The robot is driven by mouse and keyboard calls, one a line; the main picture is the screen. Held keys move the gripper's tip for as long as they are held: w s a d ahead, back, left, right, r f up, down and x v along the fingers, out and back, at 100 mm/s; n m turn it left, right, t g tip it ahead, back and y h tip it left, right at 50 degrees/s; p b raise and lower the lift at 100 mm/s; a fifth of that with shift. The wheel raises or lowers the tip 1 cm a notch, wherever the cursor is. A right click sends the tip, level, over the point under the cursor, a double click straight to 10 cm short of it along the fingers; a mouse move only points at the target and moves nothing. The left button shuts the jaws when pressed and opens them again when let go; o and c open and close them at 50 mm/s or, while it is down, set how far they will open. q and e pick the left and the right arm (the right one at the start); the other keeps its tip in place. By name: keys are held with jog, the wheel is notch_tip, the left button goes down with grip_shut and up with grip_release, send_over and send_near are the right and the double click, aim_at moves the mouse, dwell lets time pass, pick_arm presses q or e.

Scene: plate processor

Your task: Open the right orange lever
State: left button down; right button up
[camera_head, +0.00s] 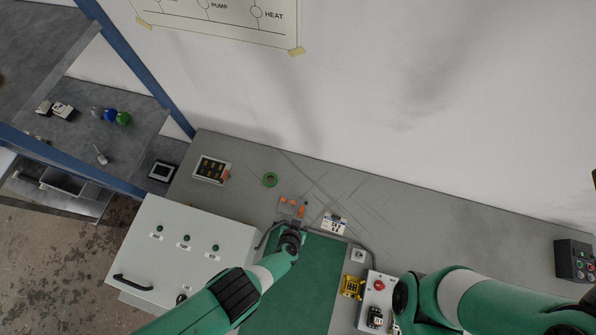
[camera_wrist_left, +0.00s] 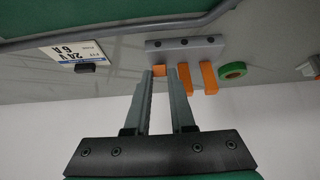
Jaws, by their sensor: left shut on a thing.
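A grey block (camera_wrist_left: 185,46) holds three orange levers side by side. It also shows in the head view, where the levers stand beyond my left gripper. In the wrist view my left gripper (camera_wrist_left: 160,73) is shut on the right orange lever (camera_wrist_left: 159,71), the one nearest the white label card. Its fingers hide much of this lever. The middle lever (camera_wrist_left: 185,78) and the left lever (camera_wrist_left: 209,78) stand free beside the fingers, pointing away from the block. In the head view my left gripper (camera_head: 294,228) reaches the block from the front. My right arm shows at the right, its gripper out of view.
The white label card (camera_head: 334,224) lies right of the block, and a green tape roll (camera_head: 270,179) lies behind left. A white cabinet (camera_head: 186,250) stands left. A box with a red button (camera_head: 379,286) is at front right.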

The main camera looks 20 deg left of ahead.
pick_arm(q)
jog(key=shift+w+r+g, duration=0.3)
jog(key=shift+g, duration=0.3)
pick_arm(e)
jog(key=shift+r, duration=0.2)
pick_arm(q)
jog(key=c, duration=0.8)
grip_release()
jog(key=shift+o, duration=0.2)
